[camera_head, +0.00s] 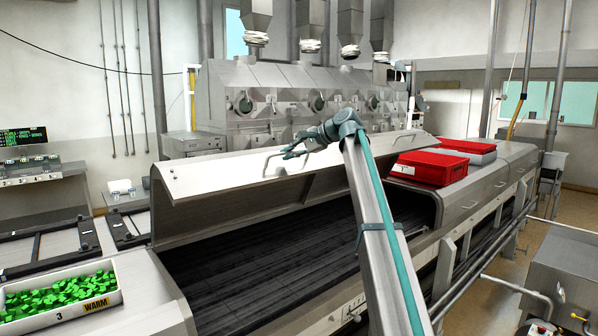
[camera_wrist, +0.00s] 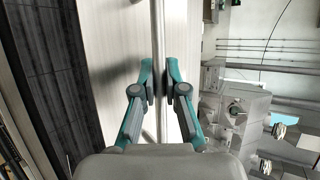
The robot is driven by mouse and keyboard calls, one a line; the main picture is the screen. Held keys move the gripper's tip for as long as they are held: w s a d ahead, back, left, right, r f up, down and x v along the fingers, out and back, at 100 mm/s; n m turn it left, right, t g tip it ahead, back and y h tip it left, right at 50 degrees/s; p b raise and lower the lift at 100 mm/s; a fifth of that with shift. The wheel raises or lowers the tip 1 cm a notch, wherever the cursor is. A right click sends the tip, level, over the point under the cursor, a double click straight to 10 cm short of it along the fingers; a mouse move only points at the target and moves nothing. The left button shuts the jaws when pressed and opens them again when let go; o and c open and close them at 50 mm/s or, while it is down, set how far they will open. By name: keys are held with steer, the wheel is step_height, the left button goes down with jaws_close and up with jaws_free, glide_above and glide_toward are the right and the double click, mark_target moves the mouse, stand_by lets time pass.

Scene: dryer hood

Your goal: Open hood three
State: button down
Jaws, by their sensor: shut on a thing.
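A long metal dryer hood (camera_head: 230,178) is raised and tilted up in the head view, its front panel facing upward. Below it the dark slatted bed (camera_head: 260,240) is exposed. A bar handle (camera_head: 271,160) runs along the panel. My gripper (camera_head: 290,152) is at this handle, with my arm reaching over from the front. In the wrist view my gripper (camera_wrist: 160,88) has its pads closed on either side of the handle bar (camera_wrist: 159,45). The pale hood panel (camera_wrist: 115,55) lies behind the bar, and the dark bed (camera_wrist: 62,75) shows at left. No number is readable on the hood.
A bin of green pieces (camera_head: 62,296), marked 3 and WARM, stands at front left. Red crates (camera_head: 430,167) sit on the closed covers (camera_head: 480,190) at right. A metal machine (camera_head: 300,95) with round ports stands behind. Overhead ducts (camera_head: 350,30) hang above it.

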steer(key=shift+w+a+r, duration=0.55)
steer(key=shift+w+r, duration=0.1)
steer(key=shift+r, duration=0.1)
steer(key=c, duration=1.2)
jaws_free()
steer(key=shift+d, duration=0.1)
steer(key=v, duration=1.1)
steer(key=shift+d+r, duration=0.2)
steer(key=shift+r, duration=0.25)
